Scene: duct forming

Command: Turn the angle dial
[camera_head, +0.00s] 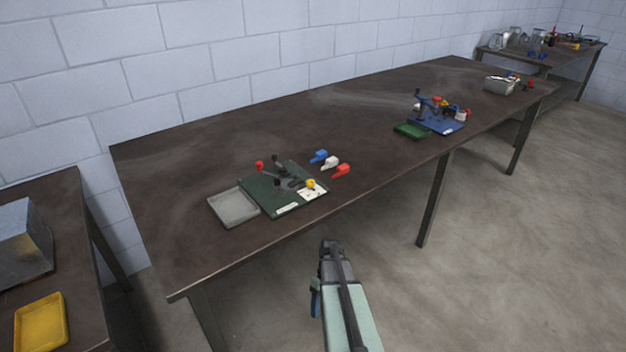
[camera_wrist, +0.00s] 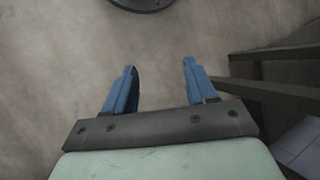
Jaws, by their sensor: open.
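A dark green board (camera_head: 262,199) lies on the long brown table (camera_head: 200,150), near its front left. It carries a dark grey metal fixture (camera_head: 290,183), a red knob (camera_head: 259,166) on a lever, and a yellow knob (camera_head: 310,184) by a white plate (camera_head: 313,194). The angle dial is too small to pick out for certain. My gripper (camera_wrist: 159,72) is open and empty in the wrist view, with bare floor between its blue fingers. In the head view, my gripper (camera_head: 316,292) is in front of the table, over the floor and well apart from the board.
A grey tray (camera_head: 233,207) adjoins the board's left side. Blue (camera_head: 319,156), white (camera_head: 331,163) and red (camera_head: 341,170) pieces lie right of it. A blue board (camera_head: 445,127) with a green tray (camera_head: 411,130) stands farther right.

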